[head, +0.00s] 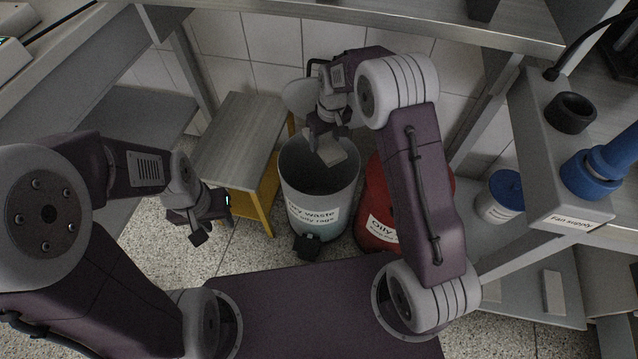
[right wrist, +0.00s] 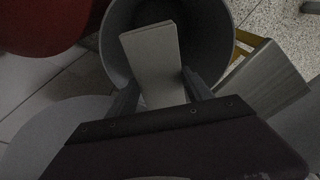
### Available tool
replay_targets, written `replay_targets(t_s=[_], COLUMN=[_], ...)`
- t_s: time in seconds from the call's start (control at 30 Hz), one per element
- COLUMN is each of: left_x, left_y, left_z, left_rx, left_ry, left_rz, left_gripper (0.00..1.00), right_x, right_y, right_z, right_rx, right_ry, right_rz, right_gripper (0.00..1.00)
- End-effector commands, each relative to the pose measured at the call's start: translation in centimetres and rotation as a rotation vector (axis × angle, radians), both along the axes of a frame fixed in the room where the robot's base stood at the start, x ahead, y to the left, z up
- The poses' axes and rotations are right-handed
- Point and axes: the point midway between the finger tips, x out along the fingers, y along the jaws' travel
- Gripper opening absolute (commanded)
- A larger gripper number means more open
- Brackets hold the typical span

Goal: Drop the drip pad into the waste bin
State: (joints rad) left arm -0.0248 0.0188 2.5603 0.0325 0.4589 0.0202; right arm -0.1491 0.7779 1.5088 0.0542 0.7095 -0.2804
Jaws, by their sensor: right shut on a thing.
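The drip pad (head: 331,153) is a flat pale grey slab. My right gripper (head: 322,138) is shut on it and holds it over the open mouth of the waste bin (head: 320,180). In the right wrist view the pad (right wrist: 153,60) sticks out between the fingers of the gripper (right wrist: 160,92), with the round bin rim (right wrist: 227,35) around and beyond it. The grey bin has a white label and a black pedal at its foot. My left gripper (head: 212,222) is left of the bin, low and apart from it; its finger opening is unclear.
A red bin (head: 376,205) stands close to the right of the grey one. A small wooden-topped table (head: 240,130) with yellow legs stands to the left. Steel benches flank both sides. A blue-lidded tub (head: 500,197) and a grey fan supply box (head: 560,190) are at the right.

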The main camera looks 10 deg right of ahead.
Motion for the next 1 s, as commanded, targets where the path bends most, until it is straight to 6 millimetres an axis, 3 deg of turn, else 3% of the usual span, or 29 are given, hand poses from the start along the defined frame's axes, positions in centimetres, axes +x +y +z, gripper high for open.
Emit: replay_targets(t_s=[0.17, 0.5, 0.83, 0.87, 0.93, 1.0], left_x=[0.0, 0.0, 0.0, 0.0, 0.0, 0.0], left_y=[0.0, 0.0, 0.0, 0.0, 0.0, 0.0], left_z=[-1.1, -5.9, -6.1, -6.1, -6.1, -6.1], left_rx=[0.000, 0.000, 0.000, 0.000, 0.000, 0.000], left_ry=[0.000, 0.000, 0.000, 0.000, 0.000, 0.000], left_rz=[0.000, 0.000, 0.000, 0.000, 0.000, 0.000], left_gripper=[0.36, 0.36, 0.36, 0.36, 0.36, 0.36], right_x=[0.0, -0.1, -0.1, -0.1, -0.1, -0.1], right_y=[0.0, -0.1, -0.1, -0.1, -0.1, -0.1], right_z=[-1.0, -5.7, -5.9, -5.9, -5.9, -5.9], right_rx=[0.000, 0.000, -0.001, -0.001, -0.001, -0.001], right_ry=[0.000, 0.000, 0.000, 0.000, 0.000, 0.000], right_rz=[-0.001, -0.002, -0.002, -0.002, -0.002, -0.002], right_gripper=[0.21, 0.21, 0.21, 0.65, 0.84, 0.84])
